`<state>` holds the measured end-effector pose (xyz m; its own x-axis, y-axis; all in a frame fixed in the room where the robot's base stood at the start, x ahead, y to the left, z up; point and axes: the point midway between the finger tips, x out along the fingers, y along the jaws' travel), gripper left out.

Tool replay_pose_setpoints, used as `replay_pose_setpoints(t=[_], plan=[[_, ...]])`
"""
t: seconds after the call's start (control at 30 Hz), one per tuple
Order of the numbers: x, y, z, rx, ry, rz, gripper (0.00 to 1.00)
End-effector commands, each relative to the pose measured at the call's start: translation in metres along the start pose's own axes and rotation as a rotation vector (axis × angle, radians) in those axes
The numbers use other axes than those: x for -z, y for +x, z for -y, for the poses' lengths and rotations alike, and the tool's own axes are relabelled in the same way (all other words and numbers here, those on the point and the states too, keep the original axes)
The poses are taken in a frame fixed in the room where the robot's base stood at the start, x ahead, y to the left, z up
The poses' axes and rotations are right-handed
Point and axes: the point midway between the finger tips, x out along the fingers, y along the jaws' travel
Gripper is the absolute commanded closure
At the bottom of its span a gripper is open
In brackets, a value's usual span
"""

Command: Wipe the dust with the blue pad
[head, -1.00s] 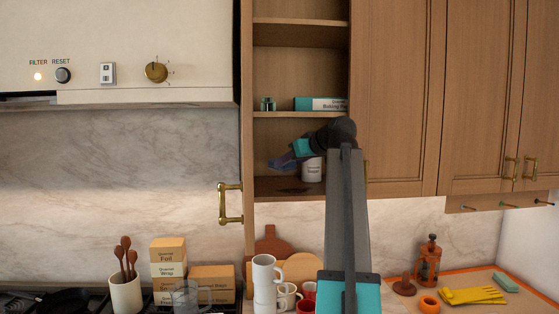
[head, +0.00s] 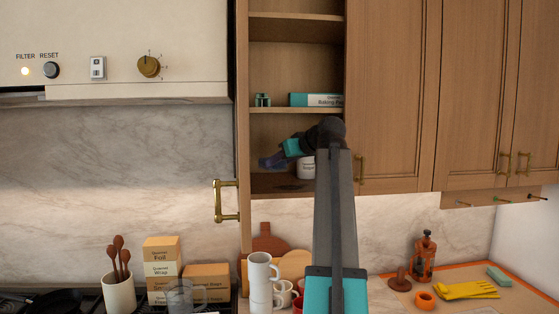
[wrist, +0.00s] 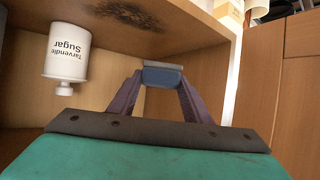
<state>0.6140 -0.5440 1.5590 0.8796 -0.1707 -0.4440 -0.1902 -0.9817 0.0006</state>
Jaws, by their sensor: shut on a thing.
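My gripper (wrist: 160,80) has purple fingers shut on the blue pad (wrist: 163,76), seen in the wrist view, which is upside down. In the head view my gripper (head: 268,162) is inside the open cabinet, above its lowest shelf. The dust (wrist: 125,14) is a dark, speckled patch on that shelf. It also shows in the head view (head: 294,187), below and to the right of my gripper. The pad appears apart from the dust. A white sugar canister (wrist: 67,54) stands on the shelf beside the dust; my arm partly hides it in the head view.
The upper shelf holds a small green jar (head: 262,100) and a teal baking paper box (head: 316,100). An open cabinet door with a brass handle (head: 227,200) is at left. Mugs (head: 262,272) stand on the counter below.

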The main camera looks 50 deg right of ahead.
Motion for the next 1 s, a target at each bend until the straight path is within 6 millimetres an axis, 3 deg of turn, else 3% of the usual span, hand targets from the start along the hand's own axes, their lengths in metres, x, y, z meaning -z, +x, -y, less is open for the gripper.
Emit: replay_pose_setpoints(t=[0.5,1.0], plan=[[-0.036,0.017,-0.001,-0.001,0.001,-0.001,0.82],[-0.042,0.02,-0.002,-0.002,0.001,-0.001,0.82]])
